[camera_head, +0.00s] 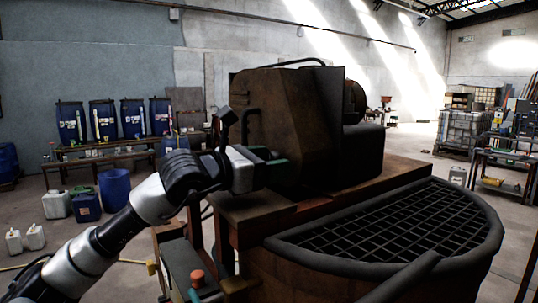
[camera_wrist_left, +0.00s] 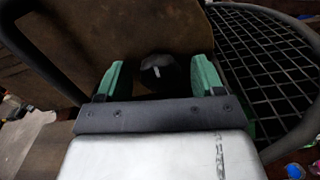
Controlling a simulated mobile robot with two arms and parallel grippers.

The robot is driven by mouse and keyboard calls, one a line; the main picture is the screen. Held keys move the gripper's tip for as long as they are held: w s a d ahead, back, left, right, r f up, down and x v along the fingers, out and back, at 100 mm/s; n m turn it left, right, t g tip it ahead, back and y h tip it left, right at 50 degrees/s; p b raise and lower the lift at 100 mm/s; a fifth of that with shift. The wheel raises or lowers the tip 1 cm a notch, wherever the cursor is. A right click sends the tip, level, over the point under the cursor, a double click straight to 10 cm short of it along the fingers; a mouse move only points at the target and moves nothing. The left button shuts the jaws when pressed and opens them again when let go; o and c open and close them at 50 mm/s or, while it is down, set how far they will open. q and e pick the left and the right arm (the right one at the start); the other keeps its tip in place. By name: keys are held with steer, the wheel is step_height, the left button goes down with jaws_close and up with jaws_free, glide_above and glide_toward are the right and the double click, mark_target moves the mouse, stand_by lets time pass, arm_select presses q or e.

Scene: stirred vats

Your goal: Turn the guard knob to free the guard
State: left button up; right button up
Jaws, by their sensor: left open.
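The guard knob (camera_wrist_left: 158,72) is a dark, round knob with a pale line on its face, in the left wrist view. My left gripper (camera_head: 274,160) is open at the side of the rusty drive housing above the vat. Its two green fingers stand on either side of the knob, with dark gaps showing between; I cannot tell how deep the knob sits between them. In the head view the gripper hides the knob. The guard (camera_head: 405,222) is a dark half-round grid lying flat over the vat opening; it also shows in the left wrist view (camera_wrist_left: 262,58).
The rusty housing (camera_head: 285,115) rises behind the gripper. A control box with a red button (camera_head: 197,278) stands below my left arm. Blue drums (camera_head: 133,118) on a bench, a blue tub (camera_head: 115,188) and canisters stand at the left.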

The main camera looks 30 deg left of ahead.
arm_select(q)
steer(key=shift+c, duration=0.8)
steer(key=c, duration=0.8)
arm_select(e)
steer(key=shift+s+d+f, duration=0.1)
steer(key=shift+s+d, duration=0.15)
steer(key=shift+s, duration=0.15)
steer(key=shift+f, duration=0.1)
